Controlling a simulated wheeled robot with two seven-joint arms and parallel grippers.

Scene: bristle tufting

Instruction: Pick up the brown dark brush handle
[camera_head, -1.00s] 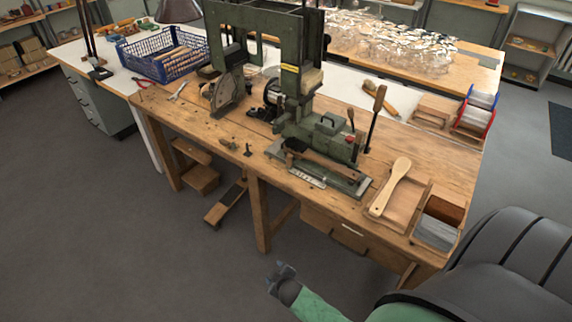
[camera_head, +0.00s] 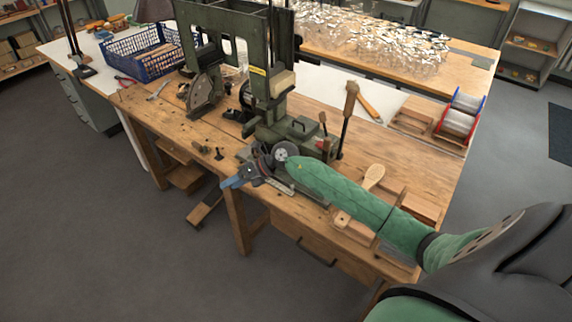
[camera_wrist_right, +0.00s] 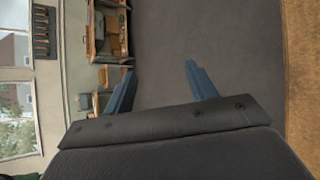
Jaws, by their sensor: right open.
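A dark brown brush handle lay on the metal fixture at the machine's front in the earlier head view. In the head view now my right arm and gripper cover that spot, and I cannot make the handle out. My right gripper (camera_head: 232,180) is over the front edge of the workbench (camera_head: 410,150), left of the fixture, with blue fingers pointing left. In the right wrist view the gripper (camera_wrist_right: 160,68) has its fingers apart with nothing between them. My left gripper is not in view.
The green tufting machine (camera_head: 262,90) stands upright just behind my right gripper. A pale wooden handle (camera_head: 374,175) lies partly behind my forearm. A blue crate (camera_head: 128,66) with brown wooden pieces is at back left. Wire spools (camera_head: 459,122) stand at right.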

